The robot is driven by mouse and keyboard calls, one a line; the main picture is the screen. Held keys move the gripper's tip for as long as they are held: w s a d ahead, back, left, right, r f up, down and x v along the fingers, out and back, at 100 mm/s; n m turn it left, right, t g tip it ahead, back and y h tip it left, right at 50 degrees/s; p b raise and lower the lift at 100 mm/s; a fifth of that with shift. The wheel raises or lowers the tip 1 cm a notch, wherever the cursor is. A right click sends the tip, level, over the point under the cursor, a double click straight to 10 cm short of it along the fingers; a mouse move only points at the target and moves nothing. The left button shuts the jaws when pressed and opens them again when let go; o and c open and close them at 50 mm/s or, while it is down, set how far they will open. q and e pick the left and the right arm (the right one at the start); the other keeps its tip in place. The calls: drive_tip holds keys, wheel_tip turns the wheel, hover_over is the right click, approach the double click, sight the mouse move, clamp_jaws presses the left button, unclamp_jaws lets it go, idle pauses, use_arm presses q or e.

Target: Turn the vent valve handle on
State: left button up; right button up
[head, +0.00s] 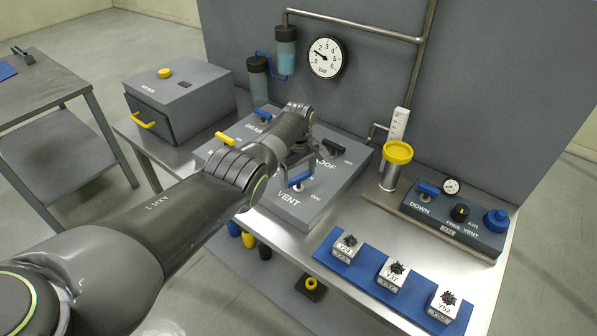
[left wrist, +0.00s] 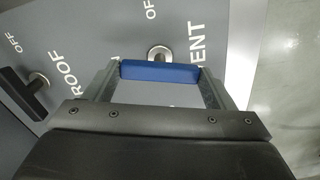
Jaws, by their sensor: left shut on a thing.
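The vent valve handle is a short blue bar (head: 300,179) on a metal stem, above the VENT lettering on the grey sloped panel (head: 290,207). In the left wrist view the blue handle (left wrist: 160,72) lies crosswise between my two fingers, its ends against them. My left gripper (head: 297,168) reaches down over it and is shut on it; it also shows in the left wrist view (left wrist: 158,85). The arm hides part of the panel. Which label the handle points to is hard to tell. My right gripper is not in view.
Yellow (head: 226,139) and blue (head: 262,115) handles sit farther left. A gauge (head: 326,57) hangs on the back wall. A blue tray (head: 349,280) with labelled blocks lies at the front right.

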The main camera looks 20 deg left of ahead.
sight(299, 176)
use_arm(q)
drive_tip(key=shift+w+r+n, duration=0.1)
drive_tip(key=shift+r+n, duration=0.05)
drive_tip(key=shift+n, duration=1.35)
drive_tip(key=o, duration=0.8)
drive_tip(key=shift+o, duration=1)
drive_tip(key=shift+r+p, duration=0.3)
drive_tip(key=shift+p, duration=0.1)
wheel_tip(299, 176, up, 5)
drive_tip(key=shift+f+p, duration=0.1)
drive_tip(key=shift+p, duration=0.6)
wheel_tip(299, 176, up, 12)
drive_tip(key=b, duration=0.3)
